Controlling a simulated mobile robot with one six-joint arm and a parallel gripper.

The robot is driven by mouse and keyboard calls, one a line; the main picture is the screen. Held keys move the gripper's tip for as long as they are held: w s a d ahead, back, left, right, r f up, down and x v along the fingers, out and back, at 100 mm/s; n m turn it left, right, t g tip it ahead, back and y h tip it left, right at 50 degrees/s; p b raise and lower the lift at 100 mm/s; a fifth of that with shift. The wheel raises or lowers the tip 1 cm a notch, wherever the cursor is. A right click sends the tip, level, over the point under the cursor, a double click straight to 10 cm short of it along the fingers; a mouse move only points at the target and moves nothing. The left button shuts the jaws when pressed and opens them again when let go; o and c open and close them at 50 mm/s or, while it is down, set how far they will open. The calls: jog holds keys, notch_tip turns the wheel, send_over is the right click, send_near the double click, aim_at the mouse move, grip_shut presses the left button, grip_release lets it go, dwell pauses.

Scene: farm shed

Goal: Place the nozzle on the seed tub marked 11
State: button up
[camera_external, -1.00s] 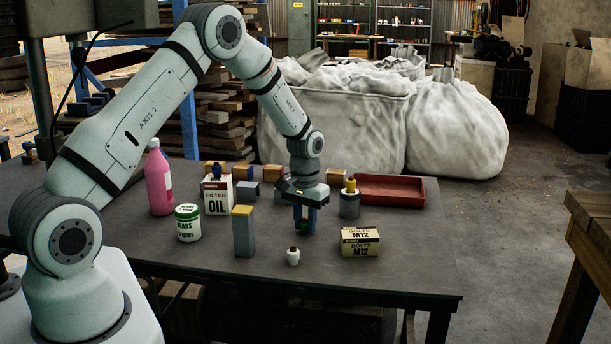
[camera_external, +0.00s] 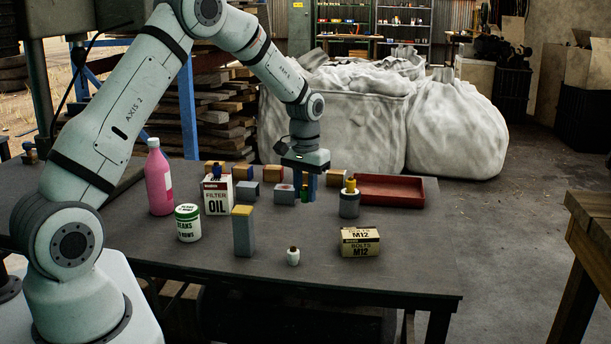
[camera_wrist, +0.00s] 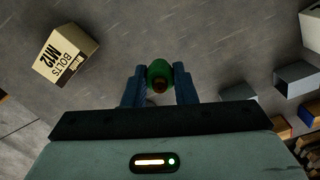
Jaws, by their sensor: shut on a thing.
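My gripper (camera_external: 307,193) is shut on a small green piece with a brownish end, which I take to be the nozzle (camera_wrist: 158,72). It is held between the blue fingers (camera_wrist: 159,90) in the wrist view and shows as a green bit (camera_external: 305,194) in the external view. They are above the back-middle of the table. The white tub with a green lid (camera_external: 188,226) stands upright at the table's left; it looks like the seed tub, with "EANS" and "ROWS" partly readable. Its number is too small to read. Its lid is bare. The gripper is well to its right and apart.
Between them stand a filter oil box (camera_external: 216,197) with a blue piece on top and a tall grey block (camera_external: 243,236). A pink bottle (camera_external: 158,182), small white bottle (camera_external: 293,258), bolts box (camera_external: 360,245), grey cylinder (camera_external: 349,207) and red tray (camera_external: 412,203) surround. The front right is clear.

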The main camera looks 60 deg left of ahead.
jog(key=shift+r, duration=0.45)
jog(key=shift+s+a+r, duration=0.15)
jog(key=shift+a+r, duration=0.05)
jog(key=shift+r, duration=0.05)
jog(key=s+a+r+n, duration=0.2)
jog(key=s+a+r, duration=0.2)
jog(key=s+a, duration=0.45)
jog(key=n, duration=0.3)
send_over(187, 208)
jog(key=shift+s+f, duration=0.1)
jog(key=shift+f, duration=2.85)
